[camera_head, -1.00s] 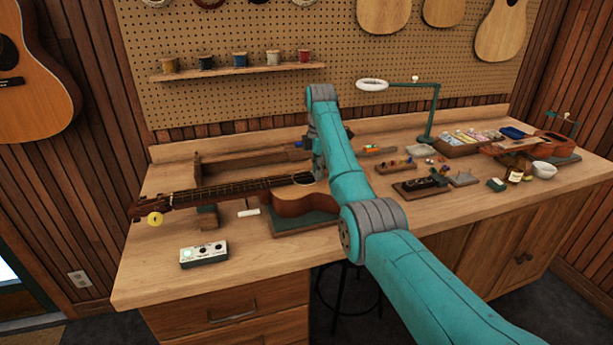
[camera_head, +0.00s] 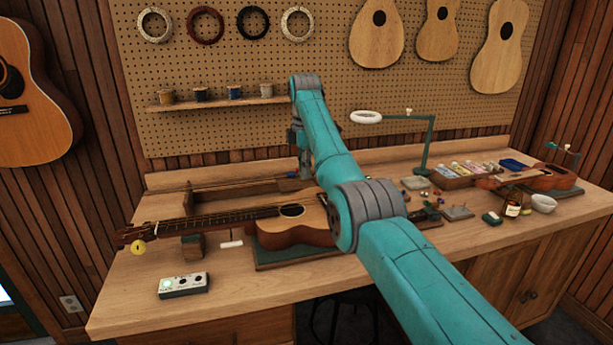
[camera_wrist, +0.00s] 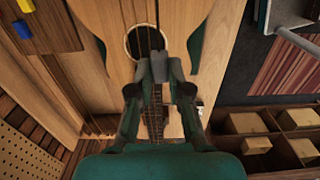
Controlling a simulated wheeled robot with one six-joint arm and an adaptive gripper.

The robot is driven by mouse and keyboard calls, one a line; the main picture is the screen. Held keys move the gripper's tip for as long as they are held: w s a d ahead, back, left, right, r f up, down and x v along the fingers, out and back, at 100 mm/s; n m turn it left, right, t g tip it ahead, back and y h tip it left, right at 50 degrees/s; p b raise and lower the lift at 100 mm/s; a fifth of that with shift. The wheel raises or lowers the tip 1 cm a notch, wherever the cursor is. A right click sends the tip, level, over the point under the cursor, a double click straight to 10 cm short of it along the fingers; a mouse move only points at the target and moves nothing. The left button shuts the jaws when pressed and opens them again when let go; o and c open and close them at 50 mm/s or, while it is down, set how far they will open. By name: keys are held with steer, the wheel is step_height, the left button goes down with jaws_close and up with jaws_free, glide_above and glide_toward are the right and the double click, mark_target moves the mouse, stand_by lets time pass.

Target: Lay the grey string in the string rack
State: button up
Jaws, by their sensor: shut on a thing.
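My gripper (camera_head: 304,172) hangs above the bench, behind the ukulele body in the head view, partly covered by my own arm. In the wrist view its fingers (camera_wrist: 160,78) are closed together over the ukulele's neck and soundhole. They are shut on the grey string, which is too thin to pick out clearly from the ukulele's strings. A low wooden rack (camera_head: 230,196) lies behind the ukulele neck, along the back of the bench; I take it for the string rack.
The ukulele (camera_head: 285,229) lies across the bench front, its neck on a support block (camera_head: 193,246). The pegboard (camera_head: 300,120) rises behind.

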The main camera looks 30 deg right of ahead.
steer(key=shift+r, duration=1.85)
